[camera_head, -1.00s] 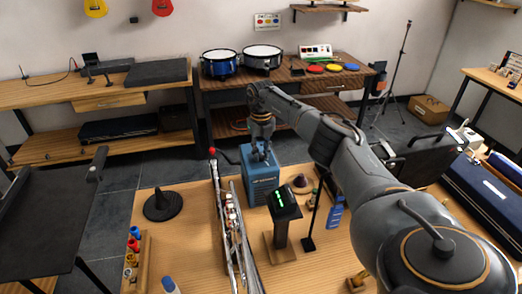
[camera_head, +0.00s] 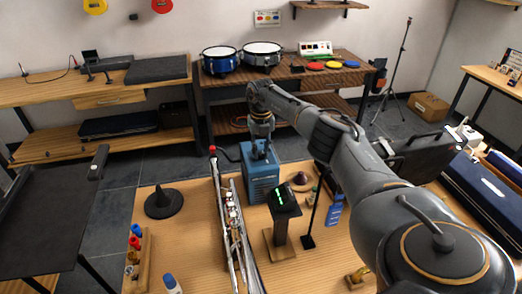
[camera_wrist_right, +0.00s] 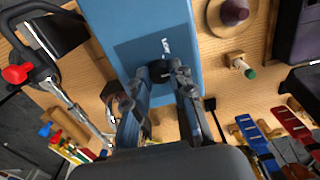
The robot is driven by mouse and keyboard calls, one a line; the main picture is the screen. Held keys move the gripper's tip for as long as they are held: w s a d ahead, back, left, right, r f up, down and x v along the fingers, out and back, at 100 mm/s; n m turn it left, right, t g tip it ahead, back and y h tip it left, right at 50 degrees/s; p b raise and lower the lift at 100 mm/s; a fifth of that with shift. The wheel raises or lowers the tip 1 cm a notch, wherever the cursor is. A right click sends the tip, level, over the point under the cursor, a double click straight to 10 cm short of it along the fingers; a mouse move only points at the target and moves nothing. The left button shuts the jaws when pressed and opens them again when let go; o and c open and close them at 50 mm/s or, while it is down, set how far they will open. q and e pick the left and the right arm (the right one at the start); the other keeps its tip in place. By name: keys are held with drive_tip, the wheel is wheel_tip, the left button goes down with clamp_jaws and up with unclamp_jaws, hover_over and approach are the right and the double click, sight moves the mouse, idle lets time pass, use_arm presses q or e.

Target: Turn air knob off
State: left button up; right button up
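A blue box-shaped air unit (camera_head: 263,184) stands on the near wooden table and fills the upper middle of the right wrist view (camera_wrist_right: 150,22). A dark round knob (camera_wrist_right: 160,72) on it lies between my right gripper's fingertips in that view. My right gripper (camera_head: 261,148) points down at the box top in the head view; its fingertips (camera_wrist_right: 161,76) sit one on each side of the knob. Whether they press on it cannot be told. The knob is hidden by the fingers in the head view. My left gripper is not in view.
A small stand with a green display (camera_head: 284,200) is close in front. A black cone stand (camera_head: 163,202) is at the left. An open dark case (camera_head: 418,157) lies right, beyond my arm.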

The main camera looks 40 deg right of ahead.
sight(261, 153)
drive_tip(key=o, duration=0.5)
drive_tip(key=shift+c, duration=0.2)
wheel_tip(261, 153, up, 12)
drive_tip(key=shift+f, duration=0.1)
idle(0.6)
